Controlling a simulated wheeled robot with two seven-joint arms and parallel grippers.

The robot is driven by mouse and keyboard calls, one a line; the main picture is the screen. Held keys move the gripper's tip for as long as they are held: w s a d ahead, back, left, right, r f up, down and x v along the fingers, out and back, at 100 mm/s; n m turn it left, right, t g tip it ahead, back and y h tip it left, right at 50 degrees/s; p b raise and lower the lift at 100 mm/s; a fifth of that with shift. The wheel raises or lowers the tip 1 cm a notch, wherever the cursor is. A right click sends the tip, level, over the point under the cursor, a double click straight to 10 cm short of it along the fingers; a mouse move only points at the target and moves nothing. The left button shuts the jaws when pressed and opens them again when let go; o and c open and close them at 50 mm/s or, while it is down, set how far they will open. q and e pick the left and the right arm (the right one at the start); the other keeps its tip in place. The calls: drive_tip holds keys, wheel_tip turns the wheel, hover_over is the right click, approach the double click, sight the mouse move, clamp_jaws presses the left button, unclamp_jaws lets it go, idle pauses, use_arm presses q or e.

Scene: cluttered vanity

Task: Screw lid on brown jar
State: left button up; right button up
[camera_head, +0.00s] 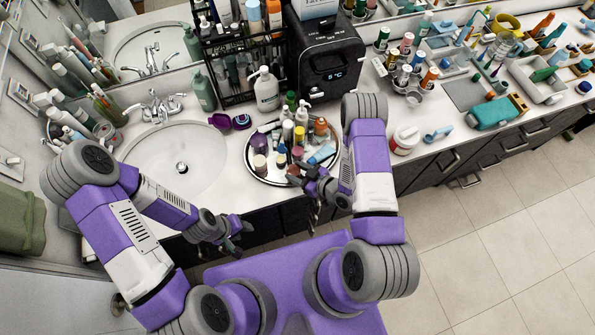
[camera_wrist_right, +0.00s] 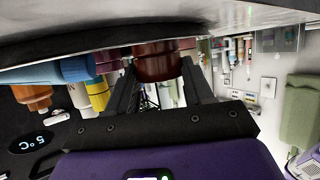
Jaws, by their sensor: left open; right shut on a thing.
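The brown jar (camera_wrist_right: 160,66) is a dark reddish-brown round body between the two fingers of my right gripper (camera_wrist_right: 160,90) in the right wrist view. The fingers are shut on its sides. In the head view my right gripper (camera_head: 305,180) is at the front right edge of the round tray (camera_head: 262,174), where small items and the arm crowd the jar. My left gripper (camera_head: 232,238) is open and empty in front of the counter, below the sink and left of the tray. I cannot pick out the jar's lid with certainty.
Several bottles and tubes crowd the tray around my right gripper. A blue tube (camera_wrist_right: 50,73) and a yellow bottle (camera_wrist_right: 97,95) are close beside the jar.

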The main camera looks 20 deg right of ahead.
drive_tip(key=m+h, duration=0.1)
drive_tip(key=m+t+h, duration=0.1)
drive_tip(key=shift+s+a+f+h+b, duration=0.15)
drive_tip(key=shift+s+h+b, duration=0.05)
drive_tip(key=shift+h+b, duration=0.1)
drive_tip(key=shift+a+m+t+h, duration=0.15)
drive_tip(key=shift+m+t+h, duration=0.45)
drive_tip(key=shift+m+h, duration=0.65)
drive_tip(key=shift+s+a+m+h, duration=0.1)
drive_tip(key=shift+a+m+h, duration=0.05)
drive_tip(key=shift+m+h, duration=0.45)
drive_tip(key=m+h, duration=0.1)
drive_tip(key=h, duration=0.1)
drive_tip(key=m+h, duration=0.2)
drive_tip(key=shift+a+m, duration=0.2)
drive_tip(key=shift+m, duration=0.05)
